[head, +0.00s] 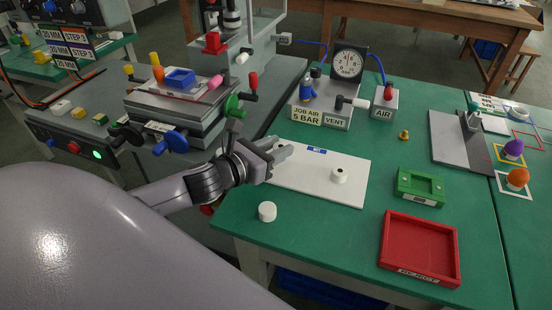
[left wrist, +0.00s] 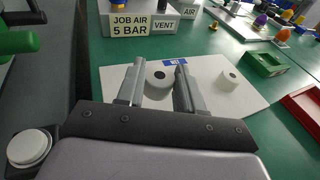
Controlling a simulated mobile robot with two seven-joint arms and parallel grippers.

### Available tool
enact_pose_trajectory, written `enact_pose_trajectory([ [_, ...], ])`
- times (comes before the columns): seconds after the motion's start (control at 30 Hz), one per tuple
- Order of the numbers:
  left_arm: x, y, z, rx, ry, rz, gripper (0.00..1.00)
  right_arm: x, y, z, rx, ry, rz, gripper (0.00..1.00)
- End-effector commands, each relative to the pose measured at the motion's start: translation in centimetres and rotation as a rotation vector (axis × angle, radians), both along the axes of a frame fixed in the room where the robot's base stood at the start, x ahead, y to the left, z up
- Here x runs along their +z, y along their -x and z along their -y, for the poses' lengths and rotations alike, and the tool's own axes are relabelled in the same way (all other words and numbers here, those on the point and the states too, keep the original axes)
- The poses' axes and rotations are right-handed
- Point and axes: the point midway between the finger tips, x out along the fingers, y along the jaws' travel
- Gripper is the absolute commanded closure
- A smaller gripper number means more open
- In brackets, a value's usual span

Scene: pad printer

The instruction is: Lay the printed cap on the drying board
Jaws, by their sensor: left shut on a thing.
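My left gripper (head: 281,152) is over the left part of the white drying board (head: 320,184). It is shut on a white printed cap (left wrist: 158,82) with a black mark on top, seen between the fingers in the left wrist view. In the head view the fingers mostly hide this cap. I cannot tell whether it touches the board. Another white cap (head: 339,176) with a dark mark lies on the board to the right. A plain white cap (head: 267,211) sits on the green table in front of the board. My right gripper is not in view.
The pad printer (head: 180,112) with its knobs stands left of the gripper. The air unit (head: 325,112) with its gauge stands behind the board. A green tray (head: 420,200) and a red reject tray (head: 385,250) are to the right. The board's middle is clear.

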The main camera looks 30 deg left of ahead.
Motion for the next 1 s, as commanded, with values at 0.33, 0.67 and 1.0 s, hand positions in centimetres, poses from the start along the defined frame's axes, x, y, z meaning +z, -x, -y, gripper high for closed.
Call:
enact_pose_trajectory([
  [0.33,-2.5,0.0,0.0,0.0,-0.001,0.0,0.92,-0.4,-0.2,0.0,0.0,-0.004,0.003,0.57],
  [0.67,-2.8,0.0,0.0,0.0,0.0,0.0,0.38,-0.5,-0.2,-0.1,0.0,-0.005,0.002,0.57],
  [1.0,-2.5,0.0,0.0,0.0,-0.001,0.0,0.38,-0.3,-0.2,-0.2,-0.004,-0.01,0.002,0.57],
])
